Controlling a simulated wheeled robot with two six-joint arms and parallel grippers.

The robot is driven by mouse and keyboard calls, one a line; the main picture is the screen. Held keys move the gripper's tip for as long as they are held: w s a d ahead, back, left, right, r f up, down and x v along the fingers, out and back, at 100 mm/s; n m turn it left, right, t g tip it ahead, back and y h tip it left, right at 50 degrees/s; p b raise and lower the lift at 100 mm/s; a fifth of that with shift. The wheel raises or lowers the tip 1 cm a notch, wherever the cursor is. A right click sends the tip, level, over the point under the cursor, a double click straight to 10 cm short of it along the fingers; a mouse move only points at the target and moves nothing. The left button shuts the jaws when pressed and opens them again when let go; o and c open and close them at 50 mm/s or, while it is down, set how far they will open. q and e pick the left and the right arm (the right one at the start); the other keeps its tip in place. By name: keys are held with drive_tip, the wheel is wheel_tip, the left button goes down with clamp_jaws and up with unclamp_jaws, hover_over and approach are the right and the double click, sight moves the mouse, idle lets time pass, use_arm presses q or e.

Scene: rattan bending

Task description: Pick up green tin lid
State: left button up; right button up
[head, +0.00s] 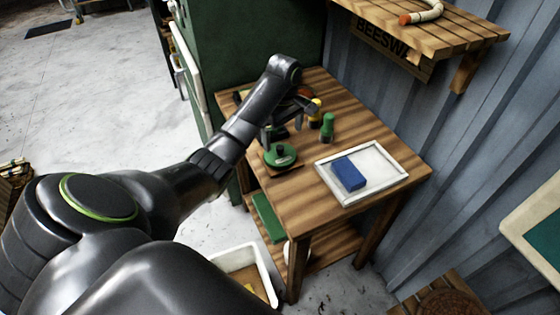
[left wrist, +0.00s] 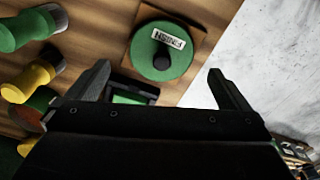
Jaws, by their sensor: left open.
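The green tin lid (head: 272,159) is a round disc with a dark knob, near the left edge of the wooden table. It also shows in the left wrist view (left wrist: 150,72), with a white label reading "FINISH", on a brown base. My left gripper (head: 288,122) is open and empty, above the table just beyond the lid. In the left wrist view its fingertips (left wrist: 159,70) are spread apart, with the lid between and ahead of them. Whether a finger touches anything cannot be told. My right gripper is in neither view.
A green-handled brush (head: 328,127) and a yellow one (head: 315,112) stand right of my left gripper. A dark item with a green face (left wrist: 130,97) lies close to the lid. A white-rimmed tray (head: 385,168) holds a blue block (head: 348,174). A shelf (head: 430,42) overhangs at the back right.

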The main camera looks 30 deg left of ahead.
sight(280, 147)
use_arm(q)
wheel_tip(280, 147, down, 3)
drive_tip(key=shift+r, duration=0.2)
drive_tip(key=shift+a+f+p, duration=0.15)
drive_tip(key=shift+f, duration=0.75)
drive_tip(key=shift+a+f+p, duration=0.1)
drive_tip(key=shift+a+f, duration=0.1)
drive_tip(key=shift+f, duration=0.7)
drive_tip(key=shift+a+f+p, duration=0.15)
drive_tip(key=shift+f, duration=0.75)
drive_tip(key=shift+c, duration=0.4)
drive_tip(key=shift+r, duration=0.1)
drive_tip(key=c, duration=0.6)
